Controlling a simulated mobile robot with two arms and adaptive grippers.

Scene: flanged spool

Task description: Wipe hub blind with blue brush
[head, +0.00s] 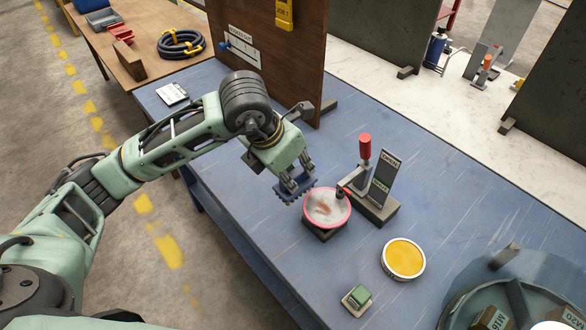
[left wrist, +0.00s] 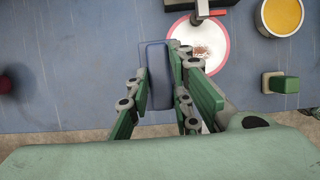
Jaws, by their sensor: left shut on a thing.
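A blue brush (head: 292,189) is held in my left gripper (head: 297,174), its bristles at its lower edge. It also shows in the left wrist view (left wrist: 158,77), with the gripper's fingers (left wrist: 164,80) on either side of it. A round part with a red rim and pale face (head: 320,212), seemingly the hub blind, sits on a dark block just right of the brush. A brownish smear lies on the face, also visible in the left wrist view (left wrist: 204,49). The brush is up beside the rim's left edge; I cannot tell if they touch. My right gripper is not in view.
A red-handled toggle clamp (head: 364,150) reaches over the part's right rim, before a dark labelled plate (head: 383,178). A yellow-filled tin (head: 403,259) and a green block (head: 358,297) stand nearer. A brown panel (head: 268,50) stands behind my wrist.

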